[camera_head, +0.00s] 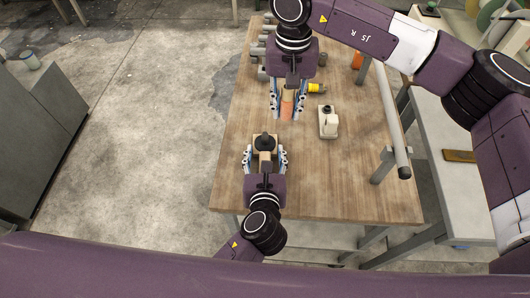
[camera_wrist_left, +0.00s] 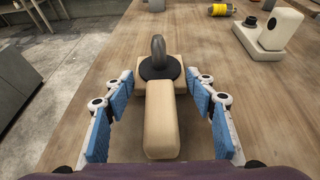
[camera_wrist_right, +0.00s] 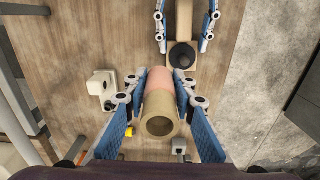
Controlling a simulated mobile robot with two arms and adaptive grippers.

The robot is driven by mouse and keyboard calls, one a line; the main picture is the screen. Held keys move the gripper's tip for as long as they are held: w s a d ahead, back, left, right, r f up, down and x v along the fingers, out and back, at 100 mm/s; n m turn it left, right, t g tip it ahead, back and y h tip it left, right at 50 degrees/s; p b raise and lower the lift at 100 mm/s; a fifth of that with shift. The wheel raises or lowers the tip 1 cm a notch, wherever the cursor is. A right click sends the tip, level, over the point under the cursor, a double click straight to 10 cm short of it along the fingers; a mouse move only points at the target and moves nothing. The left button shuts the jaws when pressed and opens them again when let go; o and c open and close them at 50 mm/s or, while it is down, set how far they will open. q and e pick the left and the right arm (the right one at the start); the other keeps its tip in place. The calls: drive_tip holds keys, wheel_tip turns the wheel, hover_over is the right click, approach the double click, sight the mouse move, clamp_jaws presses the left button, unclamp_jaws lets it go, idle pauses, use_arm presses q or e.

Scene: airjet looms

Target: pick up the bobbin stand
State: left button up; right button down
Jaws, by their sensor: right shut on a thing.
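The bobbin stand (camera_head: 264,146), a beige block with a black disc and a grey upright peg, is at the near part of the wooden table. In the left wrist view, its long beige arm (camera_wrist_left: 161,125) points toward my left gripper (camera_wrist_left: 165,90). My left gripper is open, its blue-padded fingers on both sides of the stand with gaps showing. My right gripper (camera_head: 287,108) is shut on a hollow bobbin (camera_wrist_right: 160,108), pink at one end and tan at the other, just beyond the stand. The right wrist view also shows the stand's black disc (camera_wrist_right: 181,56).
On the wooden table (camera_head: 350,190), a cream block with a black knob (camera_head: 328,121) stands right of the bobbin. A yellow-and-black cylinder (camera_head: 316,88) lies behind it. Several grey parts (camera_head: 262,50) line the far left edge. A grey rail (camera_head: 391,120) runs along the right side.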

use_arm(q)
drive_tip(key=c, duration=0.6)
drive_tip(key=shift+r, duration=0.5)
drive_tip(key=shift+c, duration=0.2)
wheel_tip(320, 180, up, 2)
drive_tip(key=shift+r, duration=0.15)
drive_tip(key=s+d, duration=0.1)
drive_tip(key=s, duration=1.6)
approach(265, 140)
drive_tip(key=w+r, duration=0.1)
drive_tip(key=w, duration=0.1)
drive_tip(key=w+r, duration=0.1)
drive_tip(key=w, duration=0.1)
drive_tip(key=w+r, duration=0.2)
drive_tip(key=shift+w+a, duration=0.1)
drive_tip(key=shift+a, duration=0.15)
drive_tip(key=shift+f, duration=4.8)
